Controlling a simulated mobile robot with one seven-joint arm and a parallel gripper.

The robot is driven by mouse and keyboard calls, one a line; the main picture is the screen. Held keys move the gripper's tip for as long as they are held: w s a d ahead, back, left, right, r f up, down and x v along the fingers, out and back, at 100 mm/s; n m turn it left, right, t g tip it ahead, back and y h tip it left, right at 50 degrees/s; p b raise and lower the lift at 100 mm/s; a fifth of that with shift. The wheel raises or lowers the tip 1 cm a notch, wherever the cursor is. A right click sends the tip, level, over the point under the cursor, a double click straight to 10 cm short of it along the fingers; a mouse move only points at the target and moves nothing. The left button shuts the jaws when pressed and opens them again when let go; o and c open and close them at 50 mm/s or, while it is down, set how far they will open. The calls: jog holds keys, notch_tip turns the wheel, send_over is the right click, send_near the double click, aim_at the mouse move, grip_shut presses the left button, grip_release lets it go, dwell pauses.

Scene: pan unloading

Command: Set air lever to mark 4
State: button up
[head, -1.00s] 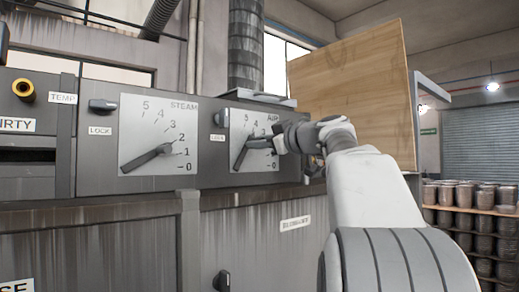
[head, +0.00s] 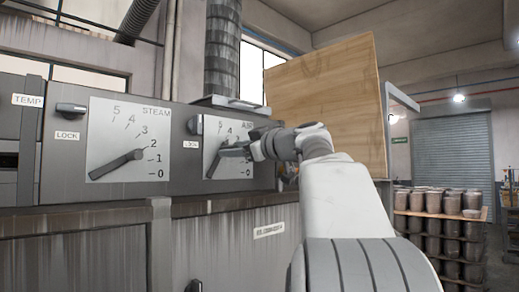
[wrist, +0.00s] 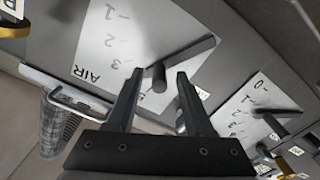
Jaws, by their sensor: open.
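The white AIR dial (head: 236,168) is on the grey panel in the head view, partly hidden behind my gripper (head: 238,149). Its dark air lever (head: 213,166) rises from the dial's lower left corner. In the wrist view the AIR dial (wrist: 100,40) shows marks 1, 2 and 3; the area of mark 4 is covered by a finger. There the air lever (wrist: 190,54) ends in a round knob between the tips of my gripper (wrist: 158,76). The fingers are apart with gaps beside the knob. The exact mark is hard to read.
The STEAM dial (head: 128,140) with its own lever is left of the AIR dial. A wooden board (head: 325,100) stands upright just right of my gripper. A rack of brown pots (head: 445,225) is farther right. A metal bar handle (wrist: 82,108) shows near the fingers.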

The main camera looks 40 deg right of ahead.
jog(key=s+d+b, duration=0.2)
jog(key=s+b, duration=0.1)
jog(key=s, duration=1.3)
jog(key=shift+d, duration=0.15)
